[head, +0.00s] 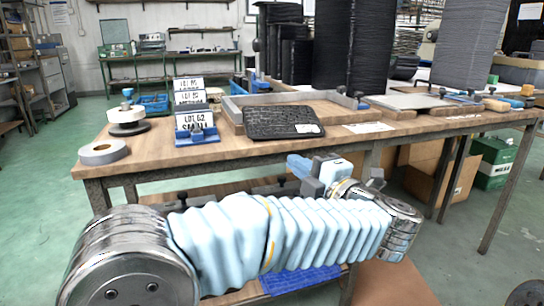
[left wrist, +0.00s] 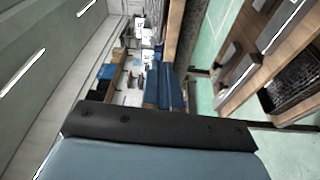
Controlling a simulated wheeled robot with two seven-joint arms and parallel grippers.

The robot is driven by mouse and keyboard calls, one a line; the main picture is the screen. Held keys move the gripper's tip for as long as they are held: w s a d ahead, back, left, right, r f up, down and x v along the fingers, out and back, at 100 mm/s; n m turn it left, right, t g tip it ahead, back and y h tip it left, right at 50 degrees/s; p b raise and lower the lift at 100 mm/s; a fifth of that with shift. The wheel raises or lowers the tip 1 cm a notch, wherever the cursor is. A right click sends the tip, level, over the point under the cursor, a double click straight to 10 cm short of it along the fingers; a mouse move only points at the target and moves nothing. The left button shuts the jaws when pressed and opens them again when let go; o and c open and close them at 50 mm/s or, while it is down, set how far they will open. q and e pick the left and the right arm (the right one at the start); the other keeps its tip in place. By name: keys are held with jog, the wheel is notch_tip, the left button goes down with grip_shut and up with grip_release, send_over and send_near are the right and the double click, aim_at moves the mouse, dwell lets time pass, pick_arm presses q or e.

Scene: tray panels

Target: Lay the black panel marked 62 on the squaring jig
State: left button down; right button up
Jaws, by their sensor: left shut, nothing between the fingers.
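A black textured panel (head: 283,122) with a small white label lies near the front edge of the workbench; the label is too small to read. It lies at the front left of a wooden board with raised grey rails (head: 232,113), which looks like the squaring jig; how much they overlap is unclear. My left gripper (head: 298,166) is below and in front of the bench edge, apart from the panel. Its blue fingers (left wrist: 165,88) are shut and empty in the left wrist view. My right gripper is not in view.
Signs on a blue stand (head: 197,136), one reading LOT 62, stand left of the panel. Tall black stacks (head: 332,45) rise behind. A grey plate (head: 410,101) lies to the right. A green box (head: 493,160) stands below.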

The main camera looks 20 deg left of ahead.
aim_at(271, 133)
pick_arm(q)
jog(key=w+a, duration=0.1)
jog(key=a, duration=0.1)
jog(key=w+a+r+n+g, duration=0.1)
jog(key=a, duration=0.2)
jog(key=w+a+n, duration=0.1)
jog(key=a, duration=0.2)
jog(key=shift+r+g+b, duration=0.3)
jog(key=shift+g, duration=0.1)
jog(key=w, duration=0.2)
jog(key=shift+w+a, duration=0.15)
jog(key=shift+w, duration=0.25)
jog(key=shift+w+a, duration=0.15)
jog(key=shift+w, duration=0.55)
jog(key=w+p, duration=0.2)
jog(key=w, duration=0.1)
jog(key=w+p, duration=0.1)
jog(key=w, duration=0.1)
jog(key=shift+w+a+r+p, duration=0.1)
jog(key=shift+a+r+p, duration=0.05)
jog(key=shift+a+p, duration=0.2)
jog(key=shift+w, duration=0.1)
